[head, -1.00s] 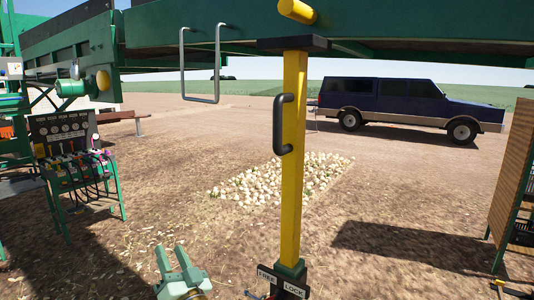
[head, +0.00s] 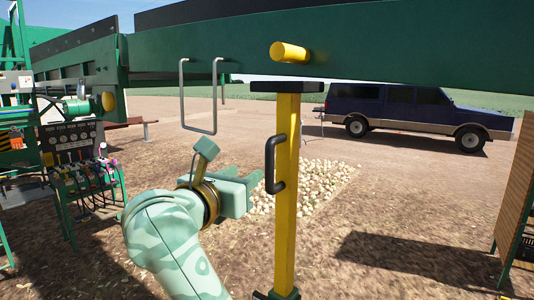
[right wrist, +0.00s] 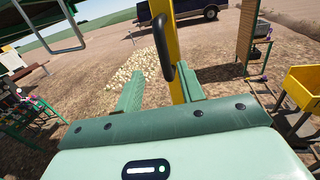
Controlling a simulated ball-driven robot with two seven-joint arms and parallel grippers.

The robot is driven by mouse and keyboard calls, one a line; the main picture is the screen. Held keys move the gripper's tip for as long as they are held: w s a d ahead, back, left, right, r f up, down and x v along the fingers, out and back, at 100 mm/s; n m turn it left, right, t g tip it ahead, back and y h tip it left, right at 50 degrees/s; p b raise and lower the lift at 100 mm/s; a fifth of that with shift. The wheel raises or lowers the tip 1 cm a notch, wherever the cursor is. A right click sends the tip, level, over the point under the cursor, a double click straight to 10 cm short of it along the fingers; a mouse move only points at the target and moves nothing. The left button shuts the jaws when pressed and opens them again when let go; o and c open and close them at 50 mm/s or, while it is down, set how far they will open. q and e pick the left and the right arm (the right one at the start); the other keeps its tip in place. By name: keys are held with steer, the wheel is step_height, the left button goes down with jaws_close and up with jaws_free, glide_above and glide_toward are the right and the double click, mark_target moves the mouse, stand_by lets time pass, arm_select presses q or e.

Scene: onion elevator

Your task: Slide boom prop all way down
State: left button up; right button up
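The boom prop (head: 287,200) is an upright yellow post with a black top plate (head: 287,87) close under the green boom (head: 390,45). I cannot tell whether the plate touches the boom. A black handle (head: 273,165) is on the post's left side; it also shows in the right wrist view (right wrist: 164,45). My right gripper (head: 258,187) is raised just left of the handle, pointing toward it. In the right wrist view its fingers (right wrist: 160,92) are apart, with the handle beyond and between them. The prop's foot is cut off at the bottom edge. My left gripper is out of view.
A wire loop (head: 183,95) hangs from the boom at the left. A yellow peg (head: 289,51) sticks out of the boom above the prop. A control stand with levers (head: 85,175) is at left, a wooden panel (head: 515,190) at right. Onions (head: 325,180) lie behind.

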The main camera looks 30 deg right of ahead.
mark_target(268, 161)
steer(key=p+x, duration=0.3)
steer(key=x, duration=0.8)
steer(key=shift+d+r+p, duration=0.1)
steer(key=shift+d+p, duration=0.1)
steer(key=shift+p, duration=0.15)
steer(key=shift+w+d, duration=0.25)
steer(key=shift+d, duration=0.25)
steer(key=shift+a, duration=0.1)
jaws_close()
steer(key=shift+f, duration=0.2)
